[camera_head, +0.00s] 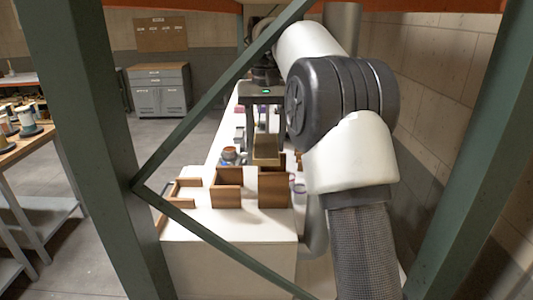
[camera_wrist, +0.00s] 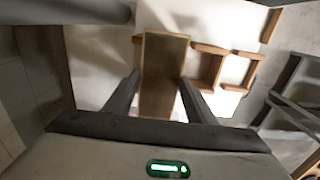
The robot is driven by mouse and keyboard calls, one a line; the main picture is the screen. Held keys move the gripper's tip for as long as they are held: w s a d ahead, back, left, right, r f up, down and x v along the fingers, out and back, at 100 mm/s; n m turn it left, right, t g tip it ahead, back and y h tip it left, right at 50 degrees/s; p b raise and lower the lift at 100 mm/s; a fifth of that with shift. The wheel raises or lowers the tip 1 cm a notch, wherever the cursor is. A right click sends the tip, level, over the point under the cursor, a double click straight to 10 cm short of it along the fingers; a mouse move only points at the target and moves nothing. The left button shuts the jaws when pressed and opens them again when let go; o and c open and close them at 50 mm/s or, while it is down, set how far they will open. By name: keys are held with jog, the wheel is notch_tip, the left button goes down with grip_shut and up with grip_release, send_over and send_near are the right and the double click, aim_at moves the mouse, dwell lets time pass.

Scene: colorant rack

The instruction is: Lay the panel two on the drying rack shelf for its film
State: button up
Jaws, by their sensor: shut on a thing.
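My gripper (camera_head: 265,125) points down over the white counter and is shut on a flat brown panel (camera_head: 266,150). In the wrist view the panel (camera_wrist: 163,78) is a long tan-brown strip between the two dark fingers (camera_wrist: 158,95). In the head view the panel hangs just above and behind a brown wooden box (camera_head: 273,188); I cannot tell whether they touch. I see no label on the panel. I cannot tell which piece is the drying rack shelf.
More open wooden holders (camera_head: 226,188) stand along the counter's (camera_head: 235,225) near end, with small jars (camera_head: 228,153) behind them. Green metal posts and braces (camera_head: 88,120) cross the foreground. A workbench (camera_head: 20,150) with cans stands left; a grey cabinet (camera_head: 160,92) stands at the back.

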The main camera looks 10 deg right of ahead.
aim_at(266, 146)
jog(key=shift+f, duration=1.55)
jog(key=shift+f, duration=0.15)
jog(key=o, duration=1.1)
